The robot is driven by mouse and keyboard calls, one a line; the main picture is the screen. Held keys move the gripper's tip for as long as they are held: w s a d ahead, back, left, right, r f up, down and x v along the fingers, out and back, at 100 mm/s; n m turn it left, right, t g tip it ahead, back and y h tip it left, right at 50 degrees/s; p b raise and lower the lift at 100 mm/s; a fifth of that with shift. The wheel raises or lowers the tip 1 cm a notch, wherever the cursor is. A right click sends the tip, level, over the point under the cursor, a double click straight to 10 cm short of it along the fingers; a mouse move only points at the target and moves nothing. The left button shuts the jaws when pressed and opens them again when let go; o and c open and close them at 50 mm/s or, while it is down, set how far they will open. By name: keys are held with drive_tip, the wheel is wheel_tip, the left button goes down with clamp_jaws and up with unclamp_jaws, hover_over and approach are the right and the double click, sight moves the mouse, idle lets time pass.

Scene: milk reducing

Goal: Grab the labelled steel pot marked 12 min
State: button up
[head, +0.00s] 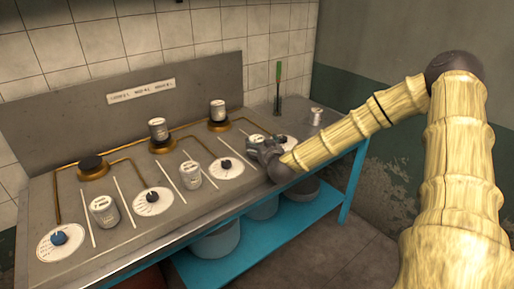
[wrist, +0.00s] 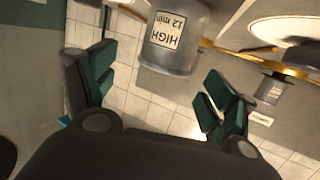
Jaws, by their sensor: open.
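The steel pot marked "HIGH 12 min" (wrist: 182,62) is at the top of the wrist view, with its label upside down there. In the head view a steel pot (head: 256,139) at the right end of the worktop is partly hidden by my gripper (head: 265,148); it seems to be the same one. In the wrist view my gripper (wrist: 160,80) is open, one finger to each side of the pot's line. The pot lies ahead of and between the fingers. I cannot tell whether any finger touches it.
Two pots stand on the worktop, one at left (head: 104,212) and one mid-front (head: 191,176). Two more sit at the back burners, one left (head: 158,130) and one right (head: 217,110). Dial plates (head: 152,202) line the front. A small metal container (head: 317,116) stands far right.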

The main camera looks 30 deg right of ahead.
sight(258, 140)
drive_tip(key=shift+a+p+x, duration=0.1)
drive_tip(key=shift+p+x, duration=0.1)
drive_tip(key=shift+x, duration=0.55)
drive_tip(key=shift+a+p+x, duration=0.15)
drive_tip(key=shift+x, duration=1.75)
drive_tip(key=shift+c, duration=0.2)
drive_tip(key=c, duration=1.2)
